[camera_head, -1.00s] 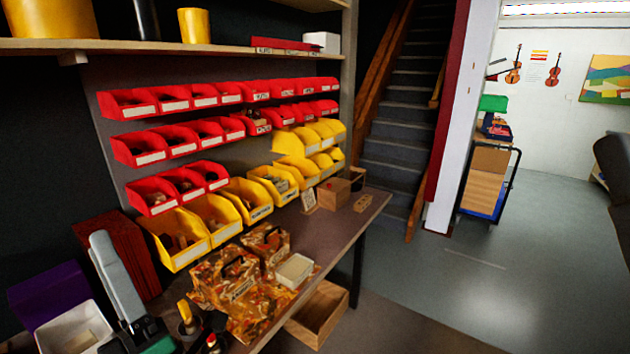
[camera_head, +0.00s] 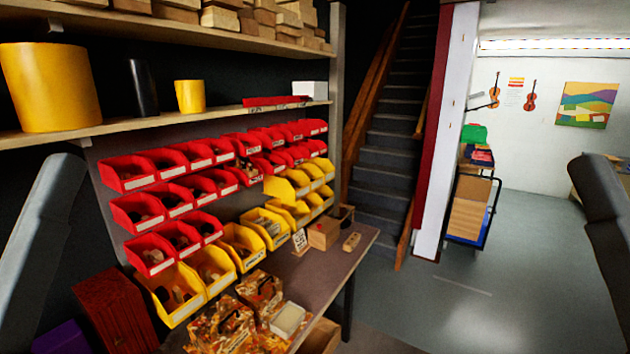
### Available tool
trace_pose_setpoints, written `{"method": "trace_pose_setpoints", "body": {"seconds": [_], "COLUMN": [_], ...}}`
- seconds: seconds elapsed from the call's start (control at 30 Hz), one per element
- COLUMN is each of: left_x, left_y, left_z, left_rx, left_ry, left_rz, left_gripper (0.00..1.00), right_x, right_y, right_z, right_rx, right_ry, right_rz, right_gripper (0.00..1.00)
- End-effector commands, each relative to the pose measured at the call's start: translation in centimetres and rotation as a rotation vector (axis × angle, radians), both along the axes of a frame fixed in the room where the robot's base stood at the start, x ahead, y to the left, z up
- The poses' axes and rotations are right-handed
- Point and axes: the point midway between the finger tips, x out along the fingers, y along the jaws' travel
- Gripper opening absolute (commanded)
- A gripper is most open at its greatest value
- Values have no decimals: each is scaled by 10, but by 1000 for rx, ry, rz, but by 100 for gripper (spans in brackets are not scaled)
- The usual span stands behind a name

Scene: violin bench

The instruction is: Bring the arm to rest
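My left arm shows as a grey link at the left edge, in front of the shelves. My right arm shows as a grey link at the right edge, over the open floor. Neither gripper is in view, so I cannot see whether they hold anything. Both visible arm parts appear apart from the bench (camera_head: 318,272) and the bins.
Red bins (camera_head: 148,215) and yellow bins (camera_head: 212,270) line the wall above the bench. A shelf (camera_head: 160,122) carries yellow cylinders (camera_head: 50,85). A patterned case (camera_head: 222,325) sits on the bench.

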Motion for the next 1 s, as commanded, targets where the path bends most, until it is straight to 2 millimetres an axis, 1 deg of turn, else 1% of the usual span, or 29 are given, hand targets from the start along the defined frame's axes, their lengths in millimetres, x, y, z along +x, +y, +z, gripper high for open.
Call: {"method": "trace_pose_setpoints", "body": {"seconds": [0.03,0.07,0.1,0.17,0.2,0.27,0.3,0.4,0.5,0.57,0.63,0.73,0.8,0.87,0.97,1.0], "left_x": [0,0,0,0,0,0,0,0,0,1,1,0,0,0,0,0], "left_y": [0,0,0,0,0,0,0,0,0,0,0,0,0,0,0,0], "left_z": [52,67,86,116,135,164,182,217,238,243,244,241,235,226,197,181], "left_rx": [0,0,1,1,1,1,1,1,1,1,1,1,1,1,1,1], "left_ry": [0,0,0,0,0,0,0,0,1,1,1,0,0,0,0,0], "left_rz": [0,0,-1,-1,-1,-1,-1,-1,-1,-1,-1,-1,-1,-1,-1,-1], "left_gripper": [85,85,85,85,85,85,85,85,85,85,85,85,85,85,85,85], "right_x": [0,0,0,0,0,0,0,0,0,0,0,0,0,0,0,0], "right_y": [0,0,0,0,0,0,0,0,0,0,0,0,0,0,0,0], "right_z": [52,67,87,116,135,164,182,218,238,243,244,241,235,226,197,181], "right_rx": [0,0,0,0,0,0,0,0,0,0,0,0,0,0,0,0], "right_ry": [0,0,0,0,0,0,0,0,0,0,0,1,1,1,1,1], "right_rz": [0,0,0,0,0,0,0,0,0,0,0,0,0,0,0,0], "right_gripper": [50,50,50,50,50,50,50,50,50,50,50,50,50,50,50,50]}}
